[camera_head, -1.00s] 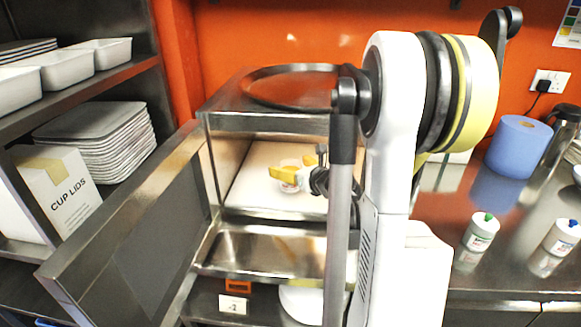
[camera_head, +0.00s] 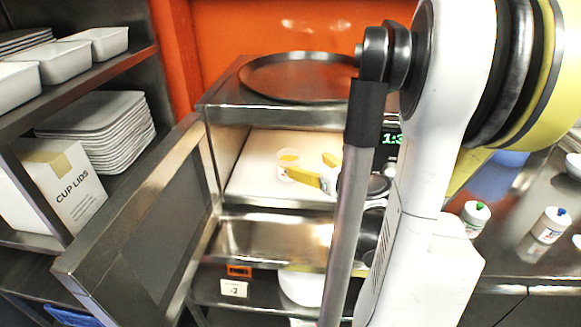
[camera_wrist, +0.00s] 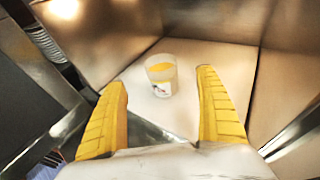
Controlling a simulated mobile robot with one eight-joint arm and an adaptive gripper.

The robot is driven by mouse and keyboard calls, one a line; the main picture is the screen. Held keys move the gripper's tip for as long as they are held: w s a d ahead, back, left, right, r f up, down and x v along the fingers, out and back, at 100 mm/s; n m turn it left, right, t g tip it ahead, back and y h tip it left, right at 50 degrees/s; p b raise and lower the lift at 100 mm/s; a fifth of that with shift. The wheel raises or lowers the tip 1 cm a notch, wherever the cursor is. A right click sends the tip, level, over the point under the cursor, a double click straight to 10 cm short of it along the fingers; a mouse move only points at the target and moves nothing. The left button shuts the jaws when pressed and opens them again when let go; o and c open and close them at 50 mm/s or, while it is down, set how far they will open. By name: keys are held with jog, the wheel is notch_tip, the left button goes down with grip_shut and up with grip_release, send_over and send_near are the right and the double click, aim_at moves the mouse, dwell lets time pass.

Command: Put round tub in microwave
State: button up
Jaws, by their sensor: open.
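The round tub (camera_head: 296,168) is a small clear tub with yellow-orange contents and a label. It stands upright on the pale floor of the open microwave (camera_head: 240,165). In the wrist view the tub (camera_wrist: 161,76) lies ahead of my gripper (camera_wrist: 164,92), between the lines of its two yellow fingers and apart from both. My gripper (camera_head: 318,170) is open and empty at the microwave's front opening, to the right of the tub in the head view. My arm hides the microwave's right part. The microwave door (camera_head: 140,215) is swung open to the left.
A round dark tray (camera_head: 300,77) lies on top of the microwave. Shelves at left hold white containers (camera_head: 62,66), stacked trays (camera_head: 98,122) and a cup lids box (camera_head: 55,185). Bottles (camera_head: 474,217) stand on the right counter.

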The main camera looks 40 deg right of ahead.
jog(key=w+a+n+g+y, duration=0.2)
jog(key=a+n+g+y, duration=0.2)
jog(key=a+n, duration=1.55)
jog(key=s+a+r+n+g, duration=0.2)
jog(key=s+a+n, duration=0.7)
jog(key=n, duration=1)
jog(key=a+g, duration=0.1)
jog(key=a, duration=0.2)
jog(key=shift+s+h, duration=0.35)
jog(key=shift+h, duration=0.05)
jog(key=shift+d, duration=0.1)
